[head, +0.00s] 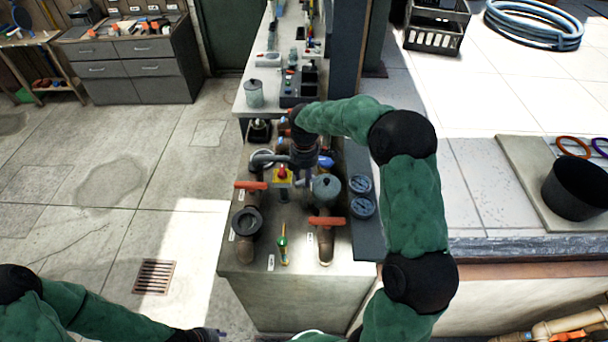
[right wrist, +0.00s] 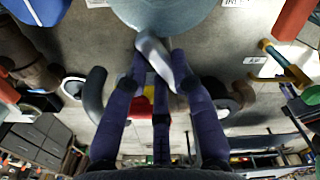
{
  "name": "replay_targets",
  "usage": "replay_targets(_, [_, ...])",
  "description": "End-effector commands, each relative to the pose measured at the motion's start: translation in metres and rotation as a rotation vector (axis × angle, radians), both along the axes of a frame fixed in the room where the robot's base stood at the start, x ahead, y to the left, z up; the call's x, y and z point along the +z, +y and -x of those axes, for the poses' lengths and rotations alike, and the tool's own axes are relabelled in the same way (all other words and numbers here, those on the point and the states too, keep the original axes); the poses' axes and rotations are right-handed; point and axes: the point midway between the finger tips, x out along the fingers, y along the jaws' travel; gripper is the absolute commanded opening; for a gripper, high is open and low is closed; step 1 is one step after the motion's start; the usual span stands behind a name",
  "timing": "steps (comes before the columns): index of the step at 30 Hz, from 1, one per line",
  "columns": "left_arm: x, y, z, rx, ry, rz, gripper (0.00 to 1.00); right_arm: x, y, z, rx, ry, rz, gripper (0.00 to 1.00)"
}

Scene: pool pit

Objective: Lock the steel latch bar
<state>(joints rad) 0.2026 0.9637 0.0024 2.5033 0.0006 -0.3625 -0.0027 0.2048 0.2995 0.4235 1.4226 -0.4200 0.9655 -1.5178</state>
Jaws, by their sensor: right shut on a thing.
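My right gripper (head: 304,178) reaches down over the pipework on the bench, between a yellow box with a red knob (head: 282,174) and a grey lidded round housing (head: 326,188). In the right wrist view my right gripper (right wrist: 160,62) has its dark blue fingers shut on a short light-grey steel bar (right wrist: 152,50), which I take to be the latch bar. The bar lies slanted between the fingertips, close to the round housing (right wrist: 165,12). In the head view the bar is hidden by the gripper. My left gripper (head: 208,334) is low at the bottom edge; its fingers are unclear.
Orange-handled valves stand at left (head: 250,186) and right (head: 327,221) of the bench. Two gauges (head: 361,196) sit at the right. A lidded jar (head: 254,94) stands behind.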

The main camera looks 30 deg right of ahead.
Motion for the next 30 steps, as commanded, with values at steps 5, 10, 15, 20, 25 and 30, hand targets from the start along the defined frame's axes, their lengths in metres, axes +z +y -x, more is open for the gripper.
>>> replay_targets(5, [0.0036,0.0,0.0001,0.0,0.0,0.0,0.28,0.0014,-0.0016,-0.0007,-0.164,-0.003,0.001,0.0])
replay_targets(10, [0.005,0.0,0.0,0.0,0.0,0.0,0.28,0.0012,-0.0023,-0.0004,-0.303,-0.003,0.001,0.0])
replay_targets(15, [0.0058,0.0001,0.0,0.0,0.0,0.0,0.28,0.0011,-0.003,-0.0001,-0.413,-0.003,0.001,0.0])
replay_targets(20, [0.0063,0.0,0.0,0.0,0.0,0.0,0.28,0.0011,-0.0034,0.0,-0.484,-0.003,0.001,0.0])
replay_targets(25, [0.0065,0.0,0.0001,0.0,0.0,0.0,0.28,0.0011,-0.0036,0.0001,-0.528,-0.003,0.001,0.0])
replay_targets(30, [0.0066,0.0,0.0001,0.0,0.0,0.0,0.28,0.0011,-0.0037,0.0001,-0.544,-0.003,0.001,0.0])
